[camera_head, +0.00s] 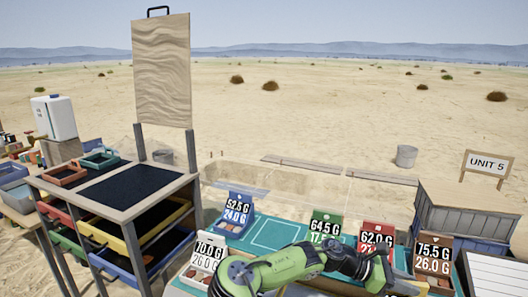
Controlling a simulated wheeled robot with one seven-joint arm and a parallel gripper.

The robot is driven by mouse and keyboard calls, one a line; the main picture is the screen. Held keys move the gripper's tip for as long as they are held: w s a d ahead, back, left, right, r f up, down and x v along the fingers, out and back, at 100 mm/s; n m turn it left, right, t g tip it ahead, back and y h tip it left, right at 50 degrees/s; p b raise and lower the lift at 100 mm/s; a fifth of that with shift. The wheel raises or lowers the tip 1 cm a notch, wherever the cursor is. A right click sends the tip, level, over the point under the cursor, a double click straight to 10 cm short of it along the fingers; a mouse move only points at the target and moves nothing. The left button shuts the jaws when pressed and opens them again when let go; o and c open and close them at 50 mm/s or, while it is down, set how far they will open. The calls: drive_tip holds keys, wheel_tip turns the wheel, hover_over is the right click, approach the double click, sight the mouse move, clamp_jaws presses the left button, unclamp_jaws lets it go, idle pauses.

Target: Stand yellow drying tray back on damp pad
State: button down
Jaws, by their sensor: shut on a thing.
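No loose yellow drying tray shows clearly. The only yellow tray-like thing is a yellow-rimmed drawer (103,236) in the upper tier of the rack. A dark pad (130,187) lies bare on the right part of the rack's top; I cannot tell whether it is the damp pad. My green and black arm reaches along the bottom, right of the rack. Its end runs out of the bottom edge, so my gripper and anything in it are out of view.
Number cards with small bins stand around a teal mat (276,233), including a blue card (237,209) and a brown card (434,257). A tall wooden board (161,72) rises behind the rack. A white canister (54,117) stands at left. Open sand lies beyond.

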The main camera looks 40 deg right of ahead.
drive_tip(key=w+a+f+n+t+h+p, duration=0.25)
drive_tip(key=w+a+n+t, duration=0.2)
drive_tip(key=w+a, duration=0.6)
drive_tip(key=w+a+f+n+t+h+p, duration=0.1)
drive_tip(key=w+a+n+t+h, duration=0.25)
drive_tip(key=w+a+t, duration=0.45)
drive_tip(key=w+a+n+t+y+p, duration=0.1)
drive_tip(key=w+a+n+t+y, duration=0.1)
drive_tip(key=a, duration=1)
drive_tip(key=w+a+f+n+t+y+p, duration=0.1)
drive_tip(key=w+a+n+t, duration=0.3)
drive_tip(key=a, duration=0.9)
drive_tip(key=n+t+y, duration=0.1)
drive_tip(key=n, duration=0.2)
drive_tip(key=shift+a+n+t, duration=0.25)
drive_tip(key=shift+n+t, duration=0.1)
drive_tip(key=shift+n, duration=0.05)
